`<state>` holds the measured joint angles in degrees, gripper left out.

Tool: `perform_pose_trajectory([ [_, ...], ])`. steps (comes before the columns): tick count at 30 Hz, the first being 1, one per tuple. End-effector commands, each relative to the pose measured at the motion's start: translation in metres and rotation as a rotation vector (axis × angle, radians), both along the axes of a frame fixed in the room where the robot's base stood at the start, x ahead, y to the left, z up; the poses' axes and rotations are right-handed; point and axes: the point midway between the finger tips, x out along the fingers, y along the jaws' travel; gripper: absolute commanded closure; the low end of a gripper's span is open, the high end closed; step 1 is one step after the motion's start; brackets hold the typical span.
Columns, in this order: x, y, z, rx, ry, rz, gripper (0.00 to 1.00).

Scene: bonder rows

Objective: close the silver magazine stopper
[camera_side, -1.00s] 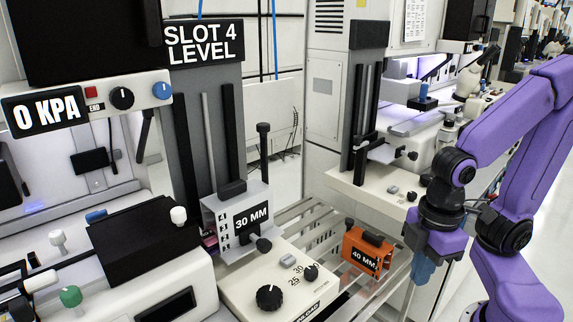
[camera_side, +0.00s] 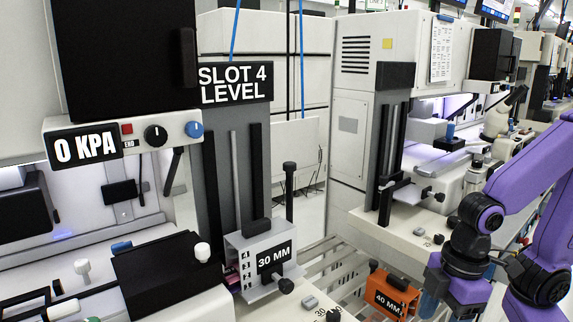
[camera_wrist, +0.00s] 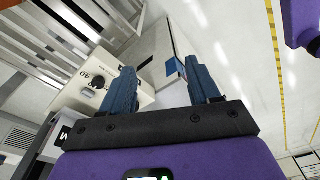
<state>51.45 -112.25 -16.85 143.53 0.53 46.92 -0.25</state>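The silver magazine (camera_side: 238,258), with a black "30 MM" label, sits at the foot of the grey "SLOT 4 LEVEL" column in the side view. A black knob (camera_side: 286,286) sticks out of its lower front, and an upright black rod with a thick top (camera_side: 289,195) stands at its right. I cannot tell which of these is the stopper, or its state. My gripper (camera_wrist: 162,85) shows two blue fingers spread apart with nothing between them in the wrist view. In the side view my gripper is at the right, well apart from the silver magazine and partly cut off by the frame.
An orange magazine (camera_side: 375,290) labelled "40 MM" lies between the silver magazine and my gripper. A second bonder with its own column (camera_side: 392,150) stands behind. A white machine block with a black knob (camera_wrist: 143,92) shows in the wrist view. Pale floor lies right of it.

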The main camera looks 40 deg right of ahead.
Motion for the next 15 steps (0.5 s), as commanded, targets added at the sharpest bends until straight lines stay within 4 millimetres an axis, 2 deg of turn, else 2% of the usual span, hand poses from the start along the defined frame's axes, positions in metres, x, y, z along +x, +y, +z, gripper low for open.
perform_pose_trajectory([
  [5,0.047,0.028,0.003,0.207,-0.121,-0.126,0.40],
  [9,0.095,0.042,0.016,0.381,-0.260,-0.237,0.40],
  [15,0.165,0.039,0.047,0.597,-0.500,-0.390,0.40],
])
